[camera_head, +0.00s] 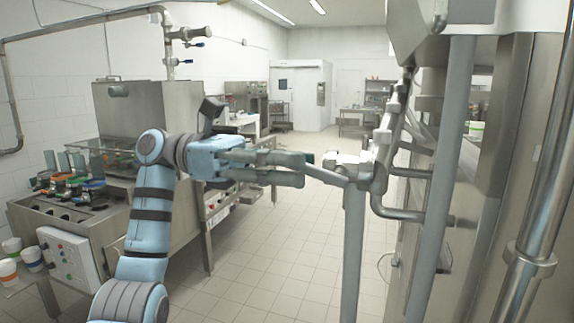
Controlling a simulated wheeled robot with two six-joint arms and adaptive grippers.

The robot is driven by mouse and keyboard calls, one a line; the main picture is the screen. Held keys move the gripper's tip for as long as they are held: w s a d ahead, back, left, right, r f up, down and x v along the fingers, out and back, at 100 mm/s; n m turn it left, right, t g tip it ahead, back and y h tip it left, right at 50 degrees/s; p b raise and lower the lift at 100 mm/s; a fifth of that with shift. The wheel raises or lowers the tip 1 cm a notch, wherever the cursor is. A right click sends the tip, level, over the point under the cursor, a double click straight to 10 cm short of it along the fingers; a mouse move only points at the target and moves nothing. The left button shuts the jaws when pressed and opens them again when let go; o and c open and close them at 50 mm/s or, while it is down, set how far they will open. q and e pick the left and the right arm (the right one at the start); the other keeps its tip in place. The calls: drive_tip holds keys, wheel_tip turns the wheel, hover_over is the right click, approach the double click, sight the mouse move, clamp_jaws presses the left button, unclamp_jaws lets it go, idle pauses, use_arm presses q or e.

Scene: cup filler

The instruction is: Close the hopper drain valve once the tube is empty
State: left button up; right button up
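My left gripper (304,170) reaches in from the left at mid-height, pointing right. Its two grey fingers are apart, one above the other, with a gap between them. The drain valve (352,166) is a metal fitting just right of the fingertips. The steel hopper (440,22) is partly in view at the top right. Whether the tube is empty cannot be seen. My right gripper is out of view.
Metal piping (384,140) and upright posts (440,180) crowd the right side. A steel machine (150,120) with a control box (70,258) stands at the left. Cups (30,257) sit at the lower left. The tiled floor (290,260) between is clear.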

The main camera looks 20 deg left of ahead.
use_arm(q)
clamp_jaws()
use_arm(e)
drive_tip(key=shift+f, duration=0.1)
